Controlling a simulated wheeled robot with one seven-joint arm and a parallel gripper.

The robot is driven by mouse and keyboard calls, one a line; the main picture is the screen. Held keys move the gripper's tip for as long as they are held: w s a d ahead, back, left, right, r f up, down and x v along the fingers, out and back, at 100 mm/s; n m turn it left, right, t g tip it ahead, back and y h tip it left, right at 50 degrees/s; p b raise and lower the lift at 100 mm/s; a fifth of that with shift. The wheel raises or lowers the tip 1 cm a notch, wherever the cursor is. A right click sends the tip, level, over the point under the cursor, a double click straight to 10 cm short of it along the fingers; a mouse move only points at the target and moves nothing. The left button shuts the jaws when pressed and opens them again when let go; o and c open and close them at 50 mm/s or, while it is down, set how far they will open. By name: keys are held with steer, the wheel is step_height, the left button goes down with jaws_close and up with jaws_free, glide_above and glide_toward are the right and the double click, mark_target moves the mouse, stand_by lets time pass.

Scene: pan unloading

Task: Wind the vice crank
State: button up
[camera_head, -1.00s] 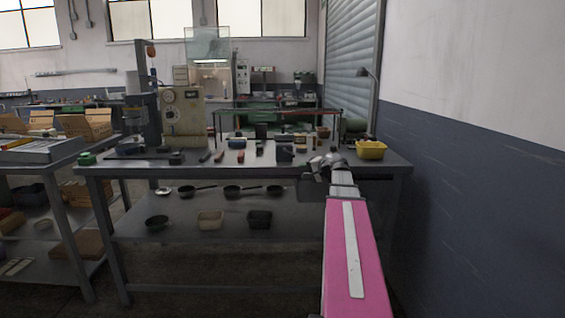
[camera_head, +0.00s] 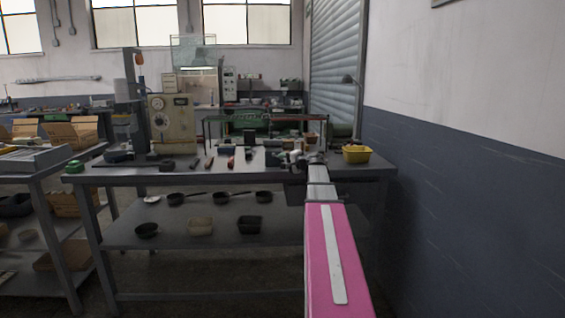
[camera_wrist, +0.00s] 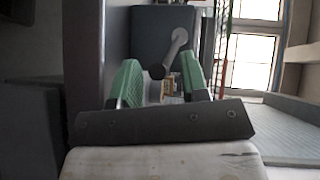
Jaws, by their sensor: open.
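In the wrist view, a dark grey vice body (camera_wrist: 150,30) stands ahead. From its face a light grey crank (camera_wrist: 180,38) sticks out, with a dark rounded knob (camera_wrist: 157,71) at its near lower end. My gripper (camera_wrist: 160,62) has green fingers, spread apart, with the knob between them in the picture. I cannot tell whether either finger touches the crank or how deep the knob sits. In the head view, my gripper (camera_head: 297,158) is small, over the right part of the bench near its front edge; my arm partly hides what lies there, and the crank is not clear.
A yellow tub (camera_head: 356,155) stands right of my gripper on the bench (camera_head: 115,178). Several small tools lie left of it, and a beige machine (camera_head: 172,125) stands farther left. Pans and tubs sit on the lower shelf (camera_head: 200,237). A wall (camera_head: 460,190) bounds the right.

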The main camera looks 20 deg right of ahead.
steer(key=shift+w+a, duration=0.25)
steer(key=shift+w, duration=0.2)
jaws_close()
steer(key=shift+r+n, duration=0.1)
steer(key=shift+n, duration=0.2)
stand_by(0.3)
